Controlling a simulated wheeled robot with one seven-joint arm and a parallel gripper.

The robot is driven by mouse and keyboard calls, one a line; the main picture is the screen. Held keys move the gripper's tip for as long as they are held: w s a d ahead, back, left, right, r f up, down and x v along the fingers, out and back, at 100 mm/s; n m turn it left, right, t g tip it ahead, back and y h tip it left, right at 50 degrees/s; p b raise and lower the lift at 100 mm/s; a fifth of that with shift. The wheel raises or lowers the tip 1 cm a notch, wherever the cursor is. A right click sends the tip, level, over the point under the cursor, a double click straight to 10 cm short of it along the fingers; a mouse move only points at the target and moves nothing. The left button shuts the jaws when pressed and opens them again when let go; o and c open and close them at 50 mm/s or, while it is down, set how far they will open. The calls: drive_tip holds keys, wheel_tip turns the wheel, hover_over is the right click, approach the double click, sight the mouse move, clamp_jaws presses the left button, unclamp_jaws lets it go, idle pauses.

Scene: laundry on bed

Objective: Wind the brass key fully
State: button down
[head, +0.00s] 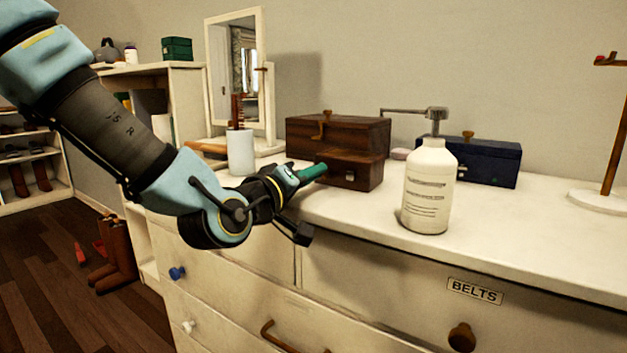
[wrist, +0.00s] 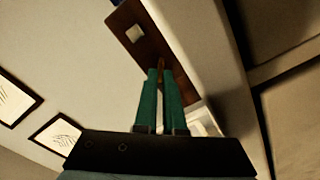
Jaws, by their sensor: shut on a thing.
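A dark wooden box (head: 338,137) stands on the white dresser, with a lower block at its front carrying a small pale plate. The box also shows in the wrist view (wrist: 150,42), beyond the fingertips. My gripper (head: 322,168) reaches in from the left, its green fingers at the box's left front. In the wrist view my gripper (wrist: 159,74) has its fingertips together on a thin brownish-brass piece, the brass key (wrist: 161,63). The key is mostly hidden by the fingers, and how far it is turned cannot be told. A separate brass-coloured fitting sits higher on the box.
A white pump bottle (head: 429,188) stands right of the box. A navy box (head: 484,163) with a brass knob is behind it. A white cup (head: 241,152) and a mirror (head: 236,75) stand at the left. The dresser top's (head: 560,228) front right is clear.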

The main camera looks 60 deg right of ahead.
drive_tip(key=m+b, duration=0.2)
drive_tip(key=m, duration=0.1)
drive_tip(key=m+b, duration=0.2)
drive_tip(key=m, duration=0.1)
drive_tip(key=shift+s+f+m, duration=0.1)
drive_tip(key=shift+s+m, duration=0.1)
drive_tip(key=shift+m, duration=0.1)
drive_tip(key=m+b, duration=0.3)
drive_tip(key=shift+s+m+b, duration=0.1)
drive_tip(key=shift+m+b, duration=0.2)
drive_tip(key=m+b, duration=0.3)
drive_tip(key=b, duration=0.1)
drive_tip(key=shift+s+f+m, duration=0.1)
drive_tip(key=shift+m, duration=0.2)
drive_tip(key=m+b, duration=0.4)
drive_tip(key=b, duration=0.1)
drive_tip(key=shift+s+f, duration=0.1)
drive_tip(key=shift+f, duration=0.05)
drive_tip(key=m+b, duration=0.4)
drive_tip(key=shift+f, duration=0.1)
drive_tip(key=m+b, duration=0.4)
drive_tip(key=shift+b, duration=0.35)
drive_tip(key=shift+m+b, duration=0.9)
drive_tip(key=shift+m, duration=0.3)
